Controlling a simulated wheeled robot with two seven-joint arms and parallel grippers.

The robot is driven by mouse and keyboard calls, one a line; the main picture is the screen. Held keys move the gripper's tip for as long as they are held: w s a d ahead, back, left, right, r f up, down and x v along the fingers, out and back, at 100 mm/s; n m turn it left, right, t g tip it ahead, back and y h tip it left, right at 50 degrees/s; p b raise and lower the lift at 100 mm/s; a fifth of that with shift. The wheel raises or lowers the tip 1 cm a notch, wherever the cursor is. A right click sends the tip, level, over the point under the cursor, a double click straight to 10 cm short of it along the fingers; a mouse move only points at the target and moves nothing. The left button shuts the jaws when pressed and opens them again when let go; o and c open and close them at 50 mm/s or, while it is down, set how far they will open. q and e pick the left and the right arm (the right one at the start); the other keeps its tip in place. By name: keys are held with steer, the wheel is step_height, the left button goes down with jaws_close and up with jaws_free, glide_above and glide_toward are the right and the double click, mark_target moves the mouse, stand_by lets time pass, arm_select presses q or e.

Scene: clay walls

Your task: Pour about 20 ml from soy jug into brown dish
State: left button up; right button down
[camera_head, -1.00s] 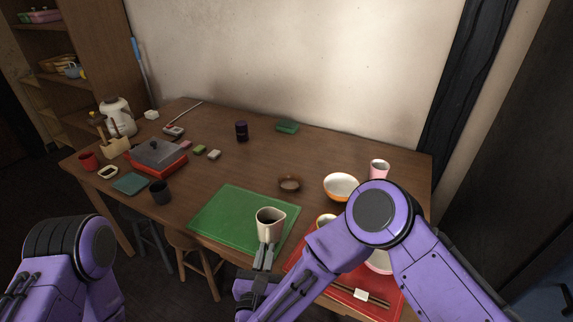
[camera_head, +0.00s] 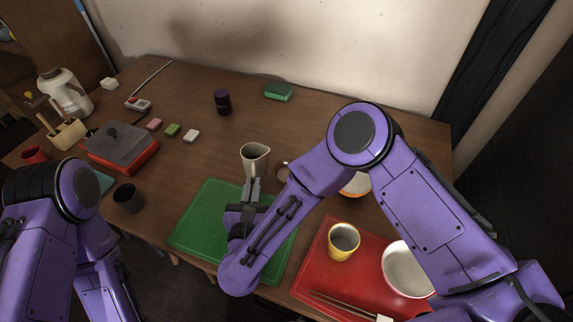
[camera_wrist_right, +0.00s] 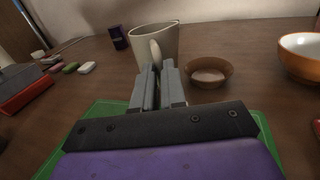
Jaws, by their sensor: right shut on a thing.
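The soy jug (camera_head: 254,154) is a cream-coloured jug with a spout and stands upright in the head view. My right gripper (camera_head: 252,183) is shut on its handle; the right wrist view shows the fingers on the handle below the jug (camera_wrist_right: 153,42). The brown dish (camera_wrist_right: 209,73) is a small shallow bowl just right of the jug in the wrist view. In the head view the dish (camera_head: 282,167) is mostly hidden behind my right arm. The left arm shows at the left edge, but its gripper is out of view.
A green mat (camera_head: 205,222) lies under my right forearm. A red mat (camera_head: 312,268) at right bears a yellow cup (camera_head: 343,240) and a white bowl (camera_head: 405,268). An orange bowl (camera_wrist_right: 304,55) stands right of the dish. A dark cup (camera_head: 223,101) stands farther back.

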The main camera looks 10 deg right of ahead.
steer(key=shift+f, duration=0.1)
steer(key=shift+s+d+f+m+b, duration=0.2)
steer(key=shift+d+f+m+b, duration=0.3)
steer(key=shift+m, duration=0.3)
steer(key=shift+d+r+m+y+p, duration=0.3)
steer(key=shift+d+r+m+p, duration=0.2)
steer(key=shift+r+p, duration=0.35)
steer(key=d+m, duration=0.1)
steer(key=d+r+m+p, duration=0.1)
steer(key=m, duration=0.1)
steer(key=d+m+g, duration=0.1)
steer(key=m, duration=0.1)
steer(key=shift+s+d+r+y, duration=0.25)
steer(key=shift+d+r+y, duration=0.1)
steer(key=shift+y, duration=0.05)
steer(key=shift+f+m+b, duration=0.3)
steer(key=shift+f+m, duration=0.15)
steer(key=shift+m, duration=0.25)
steer(key=shift+d+f+b, duration=0.1)
steer(key=shift+f+b, duration=0.2)
steer(key=shift+b, duration=0.05)
